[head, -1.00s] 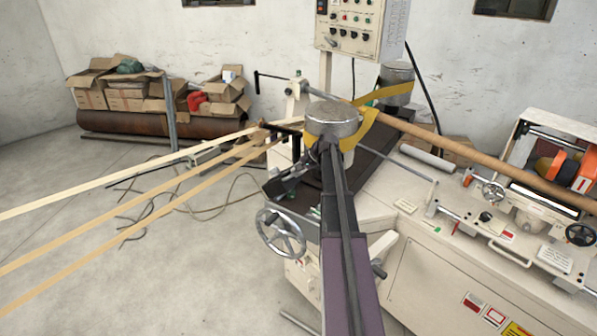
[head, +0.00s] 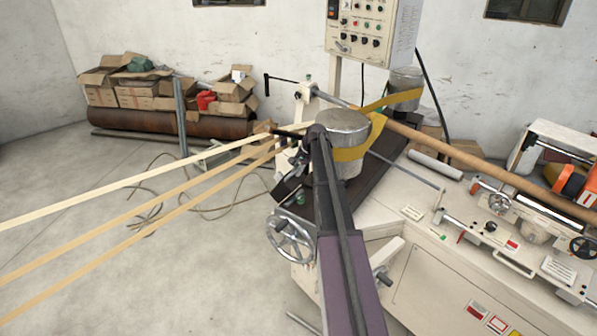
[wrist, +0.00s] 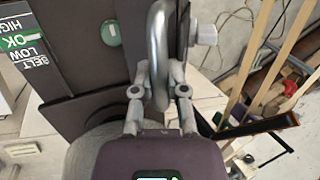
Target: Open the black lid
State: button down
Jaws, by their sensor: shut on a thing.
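The black lid (wrist: 75,45) fills the upper left of the wrist view, with a green round mark and a BELT LOW/OK/HIGH label near it. A curved grey metal handle (wrist: 159,35) stands along its right side. My gripper (wrist: 160,75) is shut on this handle, one finger on each side. In the head view a dark tilted panel (head: 289,189) shows left of my arm, above the handwheel; my arm and the grey drum hide much of that area. My fingers are hidden there behind my own arm. How far the lid is open cannot be told.
A grey drum (head: 342,128) with a yellow belt stands beside my arm. Pale strips (head: 140,180) run in from the left. A handwheel (head: 290,238) is below, a control panel (head: 362,28) behind. The floor at left is mostly clear.

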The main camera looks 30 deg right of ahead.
jog(key=w, duration=0.1)
jog(key=w+g+p, duration=0.1)
jog(key=w, duration=0.1)
jog(key=w+a+r+g+h, duration=0.1)
jog(key=shift+w+a, duration=0.1)
jog(key=shift+w, duration=0.25)
jog(key=w+a+f+b, duration=0.1)
jog(key=w+a, duration=0.2)
jog(key=w, duration=0.3)
jog(key=shift+w+a+f, duration=0.2)
jog(key=shift+w+f, duration=0.1)
jog(key=shift+w, duration=0.1)
jog(key=c, duration=0.6)
grip_release()
jog(key=shift+c, duration=0.2)
